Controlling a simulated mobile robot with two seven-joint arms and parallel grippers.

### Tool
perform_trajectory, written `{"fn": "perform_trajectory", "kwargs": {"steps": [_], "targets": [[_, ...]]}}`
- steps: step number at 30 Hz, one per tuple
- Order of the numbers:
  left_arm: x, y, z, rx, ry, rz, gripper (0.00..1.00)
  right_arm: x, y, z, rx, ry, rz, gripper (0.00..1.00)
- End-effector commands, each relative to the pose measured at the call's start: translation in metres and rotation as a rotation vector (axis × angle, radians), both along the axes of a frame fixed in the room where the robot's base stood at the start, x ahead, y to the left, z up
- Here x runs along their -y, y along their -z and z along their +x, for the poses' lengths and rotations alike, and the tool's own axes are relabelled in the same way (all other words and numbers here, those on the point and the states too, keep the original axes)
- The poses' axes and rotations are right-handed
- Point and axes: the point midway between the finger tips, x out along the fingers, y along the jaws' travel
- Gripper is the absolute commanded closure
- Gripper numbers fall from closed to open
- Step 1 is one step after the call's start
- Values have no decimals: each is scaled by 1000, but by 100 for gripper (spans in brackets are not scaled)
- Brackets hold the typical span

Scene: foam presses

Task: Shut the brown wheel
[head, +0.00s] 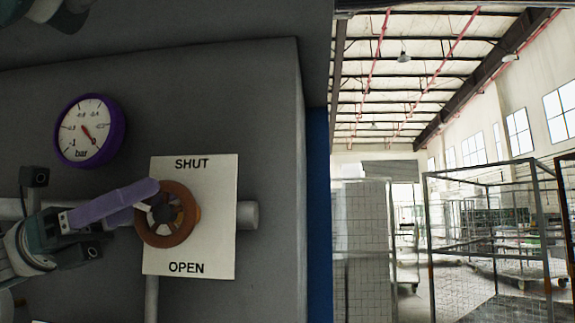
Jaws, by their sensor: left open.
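The brown wheel (181,236) is a small round handwheel on a horizontal grey pipe, in front of a white plate (220,215) marked SHUT at the top and OPEN at the bottom. My left gripper (154,196) comes in from the left with long purple fingers. It is open, and its fingertips are at the wheel's upper left rim, overlapping it in the picture. I cannot tell whether they touch the wheel. The fingers hide part of the wheel's left side. My right gripper is not in view.
A purple-rimmed pressure gauge (89,131) marked bar is on the grey panel (230,100) above and left of the wheel. The pipe (248,215) sticks out right of the plate. Wire cages (490,240) stand in the hall at right, well apart from the panel.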

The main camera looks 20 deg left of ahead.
Motion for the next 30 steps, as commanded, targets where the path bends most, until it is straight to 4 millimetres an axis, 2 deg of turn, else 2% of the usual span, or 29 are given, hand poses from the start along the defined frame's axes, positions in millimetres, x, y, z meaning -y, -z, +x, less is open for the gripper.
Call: {"fn": "perform_trajectory", "kwargs": {"steps": [1,9,20,30], "targets": [[10,-12,1,-2,5,-1,52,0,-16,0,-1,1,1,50],[44,-22,11,-2,1,-2,52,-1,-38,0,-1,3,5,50],[50,-21,12,-1,-1,-1,52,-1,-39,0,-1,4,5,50],[50,-21,12,-2,0,-1,91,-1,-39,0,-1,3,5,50]]}}
